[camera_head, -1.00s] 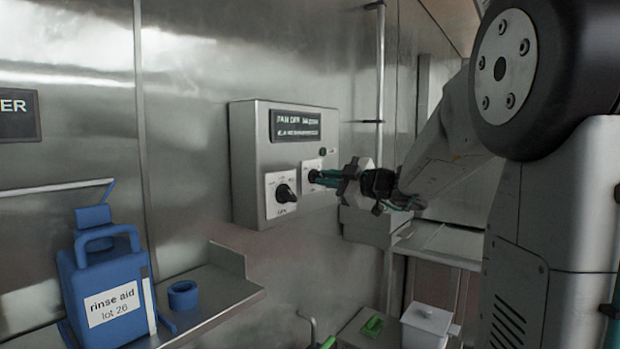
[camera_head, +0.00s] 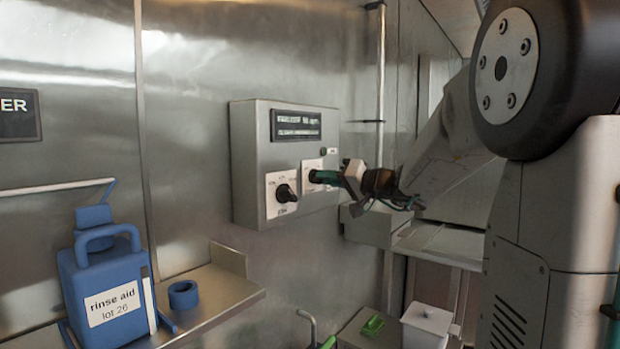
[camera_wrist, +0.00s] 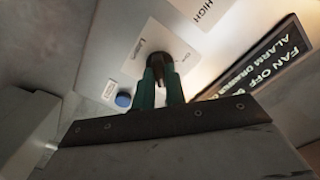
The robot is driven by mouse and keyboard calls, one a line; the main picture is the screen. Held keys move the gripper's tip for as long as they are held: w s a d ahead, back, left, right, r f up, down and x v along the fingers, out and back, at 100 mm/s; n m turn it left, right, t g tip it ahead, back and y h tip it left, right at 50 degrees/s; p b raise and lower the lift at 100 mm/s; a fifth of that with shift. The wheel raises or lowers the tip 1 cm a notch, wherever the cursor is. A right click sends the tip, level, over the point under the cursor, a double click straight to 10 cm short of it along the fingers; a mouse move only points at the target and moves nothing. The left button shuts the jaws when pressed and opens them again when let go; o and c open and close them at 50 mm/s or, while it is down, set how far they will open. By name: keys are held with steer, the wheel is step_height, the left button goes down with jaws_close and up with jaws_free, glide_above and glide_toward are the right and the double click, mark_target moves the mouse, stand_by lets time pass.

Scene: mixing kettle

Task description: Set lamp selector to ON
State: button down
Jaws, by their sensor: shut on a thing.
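A grey control box (camera_head: 245,165) is fixed to the steel wall. Its right dial plate (camera_head: 312,165) carries the dark knob at which my gripper (camera_head: 316,176) is placed. In the wrist view, the green fingers of my gripper (camera_wrist: 160,82) are shut on this knob (camera_wrist: 184,62), with its white plate (camera_wrist: 135,62) around it. Small lettering on that plate is hard to read, and the fingers hide part of the knob, so its pointer direction is unclear. The wrist is rolled relative to the box.
A second black knob (camera_head: 286,194) is left of the held one. A dark display (camera_head: 296,125) is above. A blue button (camera_wrist: 123,99) lies near the held knob. A shelf (camera_head: 225,290) with a blue rinse aid jug (camera_head: 105,280) is lower left.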

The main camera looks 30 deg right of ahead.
steer(key=c, duration=1.4)
jaws_free()
steer(key=shift+o, duration=0.2)
steer(key=shift+s, duration=0.1)
steer(key=v, duration=0.7)
